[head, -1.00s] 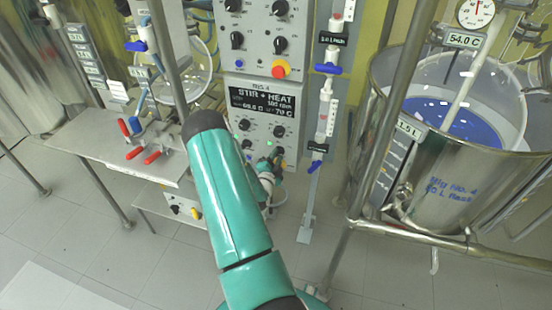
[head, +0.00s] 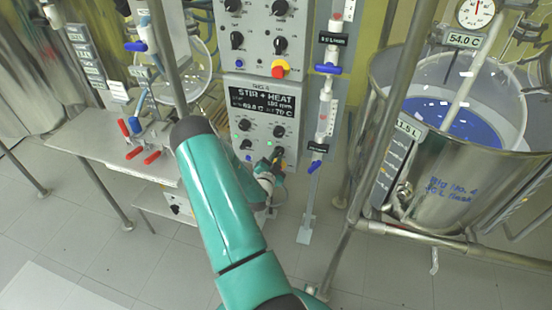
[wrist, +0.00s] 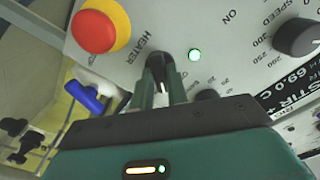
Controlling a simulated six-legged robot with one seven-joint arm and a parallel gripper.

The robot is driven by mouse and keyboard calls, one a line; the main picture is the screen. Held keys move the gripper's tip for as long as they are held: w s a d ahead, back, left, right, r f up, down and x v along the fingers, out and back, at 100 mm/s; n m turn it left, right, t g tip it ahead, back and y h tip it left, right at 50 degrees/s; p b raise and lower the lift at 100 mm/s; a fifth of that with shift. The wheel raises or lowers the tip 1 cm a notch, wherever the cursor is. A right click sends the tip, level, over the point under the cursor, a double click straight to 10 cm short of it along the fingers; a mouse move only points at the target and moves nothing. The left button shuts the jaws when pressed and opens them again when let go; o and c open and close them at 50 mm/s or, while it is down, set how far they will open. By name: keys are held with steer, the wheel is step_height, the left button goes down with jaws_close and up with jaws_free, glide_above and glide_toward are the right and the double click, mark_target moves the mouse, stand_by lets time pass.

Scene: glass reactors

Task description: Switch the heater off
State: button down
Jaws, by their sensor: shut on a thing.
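The heater knob (wrist: 160,68) is a dark rotary knob beside the printed word HEATER in the wrist view. A small green lamp (wrist: 194,55) glows next to it. My gripper (wrist: 163,88) is shut on this knob, with one finger on each side of it. In the head view my gripper (head: 272,163) is at the lower right of the STIR + HEAT panel (head: 240,134), partly hidden by my own arm. The panel's display (head: 262,101) is lit and shows a temperature; the wrist view reads 69.0 C.
A red emergency button on a yellow ring (wrist: 95,30) sits close to the knob. A black speed knob (wrist: 298,38) is on the other side. A blue-handled valve (head: 318,147) hangs right of the panel. A steel vessel (head: 450,185) stands farther right behind metal rails.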

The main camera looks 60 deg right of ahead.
steer(key=n, duration=0.4)
steer(key=shift+n, duration=1.8)
steer(key=c, duration=1.4)
jaws_free()
steer(key=shift+a, duration=0.15)
steer(key=a, duration=0.4)
steer(key=s+a, duration=0.1)
steer(key=a, duration=0.4)
steer(key=s+a, duration=0.1)
steer(key=a, duration=0.3)
steer(key=shift+s+a, duration=0.1)
steer(key=shift+a, duration=0.1)
